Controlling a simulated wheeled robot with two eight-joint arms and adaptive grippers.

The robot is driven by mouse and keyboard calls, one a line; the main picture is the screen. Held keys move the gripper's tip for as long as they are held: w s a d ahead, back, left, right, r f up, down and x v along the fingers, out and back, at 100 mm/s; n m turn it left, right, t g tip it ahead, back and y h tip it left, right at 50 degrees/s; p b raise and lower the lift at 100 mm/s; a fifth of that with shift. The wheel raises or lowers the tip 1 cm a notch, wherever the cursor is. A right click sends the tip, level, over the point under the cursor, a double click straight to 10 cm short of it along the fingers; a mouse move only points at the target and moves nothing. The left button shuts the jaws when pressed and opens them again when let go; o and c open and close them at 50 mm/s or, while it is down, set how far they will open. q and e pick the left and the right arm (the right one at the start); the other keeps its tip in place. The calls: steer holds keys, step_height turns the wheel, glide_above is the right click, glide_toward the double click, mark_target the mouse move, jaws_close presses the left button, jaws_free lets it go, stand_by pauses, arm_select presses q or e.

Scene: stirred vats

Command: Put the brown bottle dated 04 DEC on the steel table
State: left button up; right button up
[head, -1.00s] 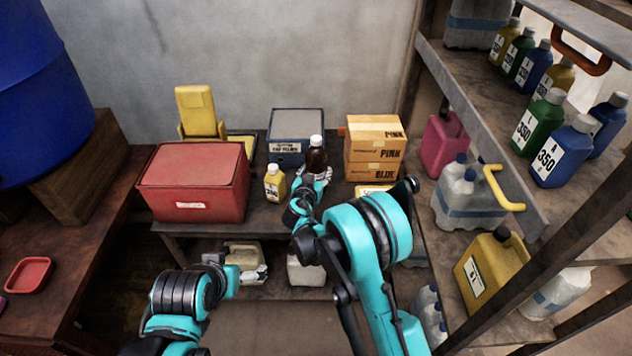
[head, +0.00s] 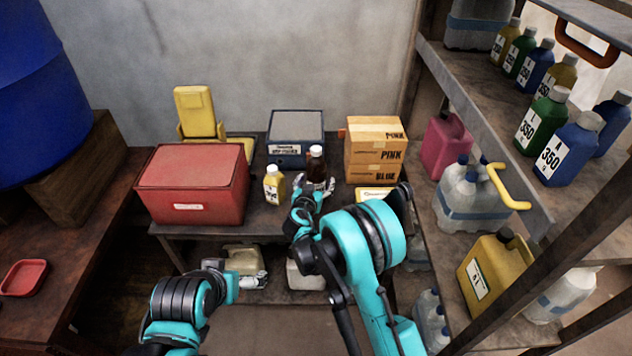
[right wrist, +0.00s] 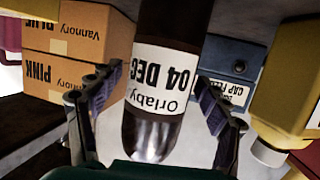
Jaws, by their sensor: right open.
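The brown bottle (head: 316,169) with a pale cap stands upright on the worn table (head: 262,218), between a small yellow bottle and the cartons. In the right wrist view the picture is upside down, and the label of the brown bottle (right wrist: 160,75) reads 04 DEC. My right gripper (head: 322,187) is open, with a finger on either side of the bottle; in the wrist view (right wrist: 155,112) a gap shows at the right finger. The bottle's base is hidden in the head view. My left gripper (head: 254,281) is low in front of the table, its fingers unclear.
A yellow bottle (head: 273,186) stands close left of the brown one, and a red box (head: 193,185) further left. A blue-grey box (head: 295,135) is behind. Cartons (head: 375,148) stand to the right. A shelf rack (head: 455,85) with several bottles and jugs borders the right side.

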steer(key=p+v, duration=0.3)
steer(key=v, duration=0.9)
steer(key=s+d+r+g, duration=0.2)
steer(key=s+d+r, duration=0.25)
steer(key=d, duration=0.35)
steer(key=s+d+r+g, duration=0.2)
steer(key=s+d+r, duration=0.2)
steer(key=d+r, duration=0.25)
steer(key=s+d+n+g+y, duration=0.1)
steer(key=s+d, duration=0.1)
steer(key=s, duration=0.8)
steer(key=s+d+n+g+y, duration=0.1)
steer(key=s+d+g+y, duration=0.1)
steer(key=s, duration=0.8)
steer(key=shift+s+d, duration=0.2)
steer(key=shift+d, duration=0.6)
steer(key=shift+r, duration=0.1)
